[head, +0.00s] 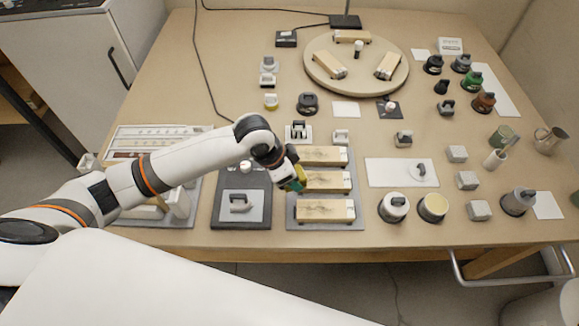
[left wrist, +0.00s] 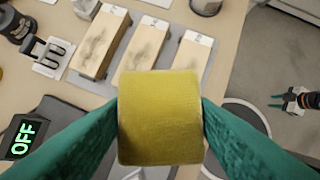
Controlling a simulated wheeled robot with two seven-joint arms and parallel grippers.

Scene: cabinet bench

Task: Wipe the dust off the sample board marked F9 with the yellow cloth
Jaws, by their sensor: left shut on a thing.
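My left gripper (head: 291,184) is shut on the yellow cloth (left wrist: 160,118), a thick pad between its green fingers. In the head view it is at the left ends of three pale wooden boards. The far board (head: 323,156), middle board (head: 327,181) and near board (head: 326,210) lie in a row on a grey tray (head: 291,222). Dark dust smudges show on them in the left wrist view, on the left board (left wrist: 98,45), middle board (left wrist: 143,52) and right board (left wrist: 187,60). Their labels are too small to read. My right gripper (left wrist: 283,102) appears open and empty.
Left of the tray is a dark device (head: 240,218) with a light top plate; a display reading OFF (left wrist: 22,138) shows in the left wrist view. A round turntable (head: 356,93) carries more wooden pieces at the back. Right of the tray stand jars (head: 393,207) and a white mat (head: 385,177).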

